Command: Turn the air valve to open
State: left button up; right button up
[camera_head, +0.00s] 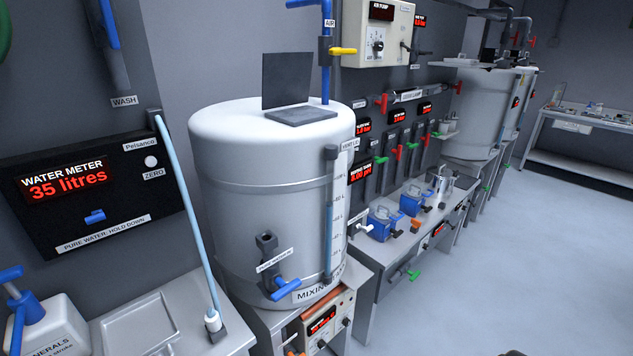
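The air valve has a yellow lever (343,51) on a dark valve body (326,50). It sits on the vertical blue air pipe (326,80), under a small "AIR" label (330,23). The lever points sideways to the right, across the line of the pipe. The pipe runs down to the top of the white mixing tank (262,160), behind the raised lid. Neither of my grippers can be made out in this view. A small dark shape shows at the bottom edge, right of centre; I cannot tell what it is.
The tank's raised dark lid (288,80) stands left of the pipe. A cream air pump box (378,34) hangs close to the right of the lever. A water meter (85,190) is on the left wall. The floor (520,250) at right is clear.

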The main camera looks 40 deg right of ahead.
aim_at(334, 50)
jog(key=z, duration=1.3)
jog(key=l+z, duration=0.1)
jog(key=l, duration=0.15)
